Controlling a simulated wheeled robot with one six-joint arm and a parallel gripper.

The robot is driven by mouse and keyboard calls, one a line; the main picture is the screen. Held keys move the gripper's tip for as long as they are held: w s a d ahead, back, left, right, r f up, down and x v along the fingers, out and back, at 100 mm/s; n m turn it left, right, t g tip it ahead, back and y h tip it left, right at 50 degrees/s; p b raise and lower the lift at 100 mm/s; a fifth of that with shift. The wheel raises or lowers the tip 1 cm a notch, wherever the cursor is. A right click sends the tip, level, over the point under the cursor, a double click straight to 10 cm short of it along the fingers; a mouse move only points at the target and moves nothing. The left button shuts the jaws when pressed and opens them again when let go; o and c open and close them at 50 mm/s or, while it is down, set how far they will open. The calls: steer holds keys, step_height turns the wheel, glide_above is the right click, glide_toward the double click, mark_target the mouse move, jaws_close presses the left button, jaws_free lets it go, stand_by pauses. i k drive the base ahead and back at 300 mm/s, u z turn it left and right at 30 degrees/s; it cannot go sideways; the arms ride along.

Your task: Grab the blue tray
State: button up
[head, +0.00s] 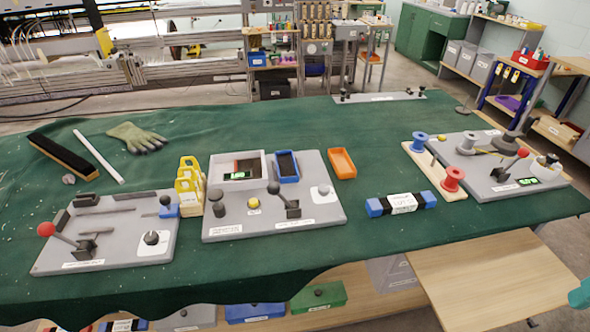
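A small blue tray (297,179) with a dark inside sits on the middle grey panel (328,211). It stands just right of a light grey box with a green display (262,158). Its rim shows all round, and I cannot tell what the dark filling is. An orange tray (343,163) lies to its right, at the panel's edge.
A black-knobbed lever (277,188) stands just in front of the blue tray. Yellow holders (189,184) stand left of the panel. A blue-ended bundle (401,204) and a spool panel (490,165) lie right.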

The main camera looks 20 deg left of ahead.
mark_target(288, 171)
steer(key=z, duration=2.3)
steer(key=k, duration=1.5)
steer(key=u, duration=2.15)
steer(key=i, duration=0.5)
